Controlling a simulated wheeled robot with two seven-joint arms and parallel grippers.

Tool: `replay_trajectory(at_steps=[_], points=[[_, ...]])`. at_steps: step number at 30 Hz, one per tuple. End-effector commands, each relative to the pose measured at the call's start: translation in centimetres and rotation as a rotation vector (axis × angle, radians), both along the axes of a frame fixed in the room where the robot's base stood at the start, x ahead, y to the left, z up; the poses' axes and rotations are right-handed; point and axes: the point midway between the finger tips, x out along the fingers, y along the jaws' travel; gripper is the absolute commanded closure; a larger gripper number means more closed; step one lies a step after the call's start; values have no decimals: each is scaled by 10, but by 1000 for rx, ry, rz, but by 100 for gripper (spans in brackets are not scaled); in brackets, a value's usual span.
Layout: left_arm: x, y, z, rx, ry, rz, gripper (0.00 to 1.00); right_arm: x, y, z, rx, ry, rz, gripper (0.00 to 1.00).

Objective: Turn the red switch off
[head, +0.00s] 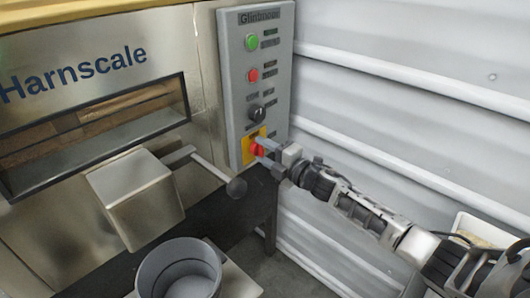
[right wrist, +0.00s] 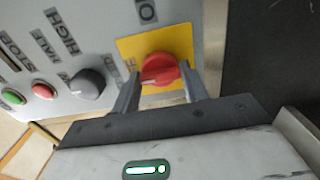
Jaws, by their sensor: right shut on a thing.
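The red switch (head: 258,149) is a rotary knob on a yellow plate (head: 247,155) at the bottom of the grey control panel (head: 236,95). My right gripper (head: 267,147) reaches it from the right. In the right wrist view the red switch (right wrist: 159,68) sits between the two fingers of my right gripper (right wrist: 161,76), which is shut on it. A pale mark shows on the left part of the knob. Labels beside the plate are partly cut off or covered, so I cannot read the switch position surely. My left gripper is not in view.
Above the switch are a black knob (head: 257,113), a red button (head: 252,75) and a green button (head: 251,42). A grey bucket (head: 180,272) stands below the metal chute (head: 136,198). A corrugated wall (head: 420,75) bounds the right.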

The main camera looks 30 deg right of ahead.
Motion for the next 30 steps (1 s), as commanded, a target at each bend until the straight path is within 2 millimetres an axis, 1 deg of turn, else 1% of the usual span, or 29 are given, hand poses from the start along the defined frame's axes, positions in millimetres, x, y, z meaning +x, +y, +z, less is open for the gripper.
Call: replay_trajectory(at_steps=[6, 7, 9, 17, 20, 23, 26, 30], points=[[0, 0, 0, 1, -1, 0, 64, 0, 0, -1, -7, 1, 1, 79], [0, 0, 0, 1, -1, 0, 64, 0, 0, -1, -7, 1, 1, 51], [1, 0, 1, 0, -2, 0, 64, 0, 0, -1, -6, 1, 1, 34], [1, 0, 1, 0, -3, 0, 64, 0, 0, -1, -3, 1, 0, 34], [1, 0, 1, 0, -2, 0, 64, -5, -2, -1, -3, 1, 0, 34], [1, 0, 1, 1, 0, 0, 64, -16, -6, -1, -3, 2, 0, 34], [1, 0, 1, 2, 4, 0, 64, -35, -12, -2, -4, 5, 1, 34], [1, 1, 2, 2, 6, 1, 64, -66, -23, -2, -3, 6, 0, 34]])
